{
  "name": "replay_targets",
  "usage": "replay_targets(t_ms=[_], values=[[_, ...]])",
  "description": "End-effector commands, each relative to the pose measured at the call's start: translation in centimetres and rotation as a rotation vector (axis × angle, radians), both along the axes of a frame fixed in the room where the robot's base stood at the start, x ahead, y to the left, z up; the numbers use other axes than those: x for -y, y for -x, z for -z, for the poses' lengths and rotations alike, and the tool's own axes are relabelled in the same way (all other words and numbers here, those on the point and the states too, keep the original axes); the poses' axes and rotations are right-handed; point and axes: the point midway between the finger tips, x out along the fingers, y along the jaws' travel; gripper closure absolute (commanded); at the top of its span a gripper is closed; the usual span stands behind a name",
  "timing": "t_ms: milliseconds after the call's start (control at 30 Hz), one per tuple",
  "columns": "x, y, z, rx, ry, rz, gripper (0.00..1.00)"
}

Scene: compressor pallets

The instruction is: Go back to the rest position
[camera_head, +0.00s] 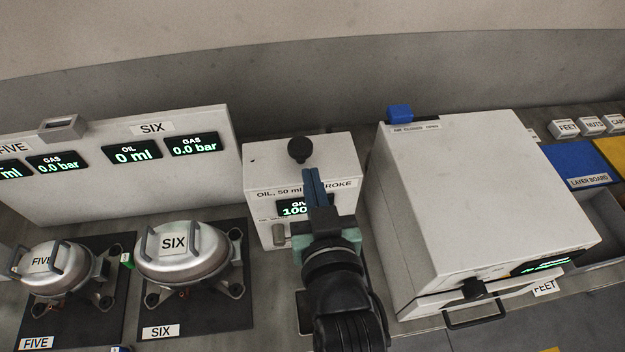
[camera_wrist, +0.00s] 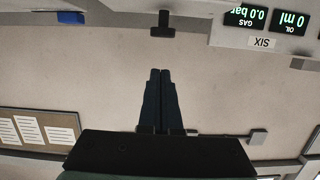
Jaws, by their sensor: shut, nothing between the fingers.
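My gripper (camera_head: 314,172) is raised in front of the white oil dispenser box (camera_head: 263,165), with its fingers pointing up and away, just below the box's black knob (camera_head: 299,150) in the head view. In the wrist view my gripper (camera_wrist: 160,72) has its two dark fingers side by side, closed with nothing between them. The wrist view appears upside down and shows mostly pale wall. The arm hides part of the dispenser's green display (camera_head: 291,208).
Compressors FIVE (camera_head: 60,268) and SIX (camera_head: 185,255) stand at left before a white display panel (camera_head: 210,122). A large white cabinet (camera_head: 470,200) with a drawer handle (camera_head: 474,318) stands close at right. Beyond it are a blue layer board bin (camera_head: 580,162) and labelled boxes.

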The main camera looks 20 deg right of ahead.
Motion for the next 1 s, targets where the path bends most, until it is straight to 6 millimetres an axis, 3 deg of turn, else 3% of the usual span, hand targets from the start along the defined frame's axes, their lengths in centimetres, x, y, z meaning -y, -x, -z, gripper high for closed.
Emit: replay_targets(t_ms=[733,867,1000], values=[[0.0,-0.2,-0.2,0.008,0.003,-0.002,1.00],[-1.0,-2.4,-4.2,0.109,0.036,-0.032,1.00],[-3.5,-5.0,-12.6,0.313,0.089,-0.088,1.00]])
